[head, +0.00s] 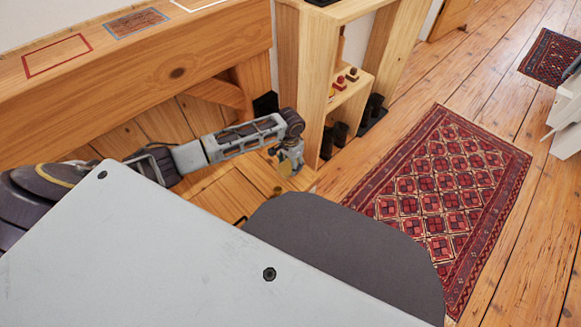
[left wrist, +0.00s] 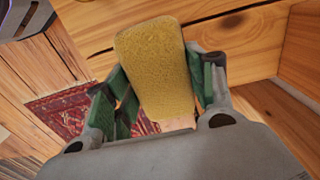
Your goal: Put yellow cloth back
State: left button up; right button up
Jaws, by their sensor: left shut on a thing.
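The yellow cloth (left wrist: 155,65) shows large in the left wrist view, a rough yellow block-like piece between the green-padded fingers. My left gripper (left wrist: 155,95) is shut on it. In the head view my left gripper (head: 289,162) hangs at the end of its arm, in front of the wooden shelf unit and above a low wooden surface. The cloth is small and partly hidden by the gripper there. My right gripper is not in view.
A wooden ledge (head: 150,60) at the upper left carries red, blue-grey and white outlined rectangles. The open shelf unit (head: 307,85) holds small coloured pieces (head: 341,82) and dark items. A patterned red rug (head: 440,190) lies on the plank floor, with clear floor around it.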

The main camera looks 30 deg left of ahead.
pick_arm(q)
jog(key=shift+f+b, duration=0.3)
jog(key=shift+f, duration=0.5)
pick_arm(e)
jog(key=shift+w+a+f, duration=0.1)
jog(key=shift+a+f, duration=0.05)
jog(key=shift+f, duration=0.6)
pick_arm(q)
jog(key=shift+f, duration=0.1)
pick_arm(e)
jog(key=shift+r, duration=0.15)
pick_arm(q)
jog(key=o, duration=0.9)
jog(key=shift+r, duration=0.2)
jog(key=shift+r+p, duration=0.4)
jog(key=shift+r, duration=0.25)
notch_tip(320, 180, up, 9)
jog(key=p, duration=0.3)
jog(key=shift+f+p, duration=0.15)
jog(key=shift+p, duration=0.2)
jog(key=shift+r+p, duration=0.3)
jog(key=shift+r, duration=0.6)
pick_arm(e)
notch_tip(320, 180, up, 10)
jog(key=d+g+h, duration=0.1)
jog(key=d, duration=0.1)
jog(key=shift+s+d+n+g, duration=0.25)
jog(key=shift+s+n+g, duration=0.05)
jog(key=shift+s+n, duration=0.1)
